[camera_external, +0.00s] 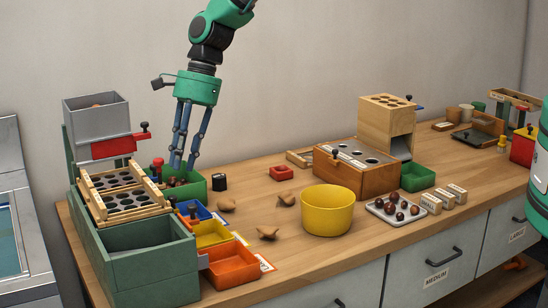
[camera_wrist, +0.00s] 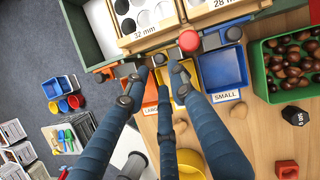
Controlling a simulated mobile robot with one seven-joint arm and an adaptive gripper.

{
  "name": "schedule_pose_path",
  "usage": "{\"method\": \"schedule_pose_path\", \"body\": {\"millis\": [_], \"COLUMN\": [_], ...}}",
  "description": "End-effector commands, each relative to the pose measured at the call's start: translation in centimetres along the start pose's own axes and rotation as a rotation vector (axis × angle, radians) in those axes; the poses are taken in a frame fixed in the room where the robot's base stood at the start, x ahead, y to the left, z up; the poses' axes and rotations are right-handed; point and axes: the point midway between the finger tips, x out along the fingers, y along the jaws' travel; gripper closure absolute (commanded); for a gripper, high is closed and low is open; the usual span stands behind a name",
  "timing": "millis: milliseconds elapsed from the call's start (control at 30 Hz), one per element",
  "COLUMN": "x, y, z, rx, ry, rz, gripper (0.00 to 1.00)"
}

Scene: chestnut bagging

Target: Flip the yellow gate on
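The yellow tray (camera_external: 213,235) sits between the blue and orange trays beside the green sorting box. In the wrist view, a strip of yellow (camera_wrist: 176,84) shows between my fingers. I cannot pick out the yellow gate's own plate or its position. Small dark knobs (camera_external: 192,209) stand near the trays' inner ends. My gripper (camera_external: 183,165) points down, its fingertips apart with nothing visible between them. In the external view it appears over or behind the green chestnut bin. In the wrist view its fingertips (camera_wrist: 158,73) overlap the inner ends of the yellow and orange trays.
A red-knobbed lever (camera_wrist: 189,40) stands near my fingertips. The green chestnut bin (camera_wrist: 261,75) is at the right in the wrist view. Several tan pieces lie between.

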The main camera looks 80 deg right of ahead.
Motion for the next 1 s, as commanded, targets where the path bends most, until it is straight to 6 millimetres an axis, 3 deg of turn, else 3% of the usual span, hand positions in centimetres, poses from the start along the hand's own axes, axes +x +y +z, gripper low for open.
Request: {"method": "schedule_pose_path", "body": {"millis": [200, 500, 1000], "x": [3.2, 6.3, 7.2], "y": [0.1, 0.0, 0.0], "z": [0.0, 0.0, 0.0], "rx": [0.0, 0.0, 0.0], "ry": [0.0, 0.0, 0.0], "rz": [0.001, -0.001, -0.001], "gripper": [0.75, 0.75, 0.75]}}
